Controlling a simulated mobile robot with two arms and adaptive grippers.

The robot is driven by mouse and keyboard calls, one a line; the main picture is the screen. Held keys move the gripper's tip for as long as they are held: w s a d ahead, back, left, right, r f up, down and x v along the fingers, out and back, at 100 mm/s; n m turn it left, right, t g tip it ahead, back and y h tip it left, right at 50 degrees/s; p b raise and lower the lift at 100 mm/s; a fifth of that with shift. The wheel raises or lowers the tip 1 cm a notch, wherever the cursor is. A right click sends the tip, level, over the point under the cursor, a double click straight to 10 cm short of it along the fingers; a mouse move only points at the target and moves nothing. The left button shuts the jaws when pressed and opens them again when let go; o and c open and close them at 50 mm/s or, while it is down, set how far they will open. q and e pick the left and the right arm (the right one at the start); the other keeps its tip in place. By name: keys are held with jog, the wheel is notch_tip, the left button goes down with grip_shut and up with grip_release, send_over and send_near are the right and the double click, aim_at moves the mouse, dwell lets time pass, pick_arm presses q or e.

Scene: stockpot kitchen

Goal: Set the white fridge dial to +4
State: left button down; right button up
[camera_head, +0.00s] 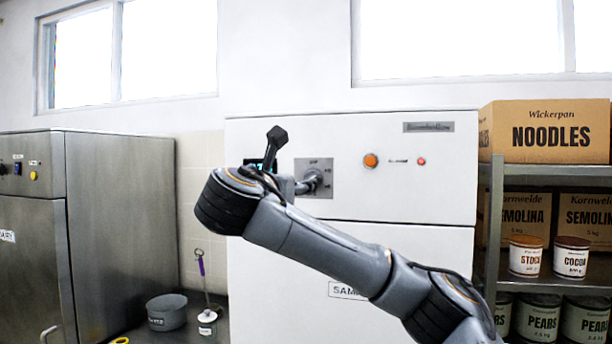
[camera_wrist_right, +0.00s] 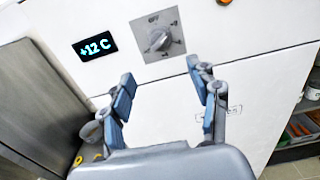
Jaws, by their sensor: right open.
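The white fridge (camera_head: 400,185) stands in the middle of the head view. Its dial (camera_wrist_right: 158,40) is a grey knob on a square grey plate with markings, seen in the right wrist view; in the head view the dial (camera_head: 314,179) is partly covered by my right arm. The display (camera_wrist_right: 95,46) left of the dial reads +12 C. My right gripper (camera_wrist_right: 160,88) is open and empty, its fingers pointing at the fridge front below the dial, apart from it. In the head view its fingers are mostly hidden behind my arm. My left gripper is not in view.
An orange button (camera_head: 370,160) and a small red light (camera_head: 421,161) sit right of the dial. A steel cabinet (camera_head: 120,210) stands at left, with a grey pot (camera_head: 167,313) beside it. A shelf with boxes, including Noodles (camera_head: 552,132), stands at right.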

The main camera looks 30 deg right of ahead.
aim_at(309, 177)
jog(key=p+x, duration=0.6)
jog(key=x, duration=0.7)
jog(key=shift+a, duration=0.1)
jog(key=shift+c, duration=0.5)
jog(key=c, duration=1.1)
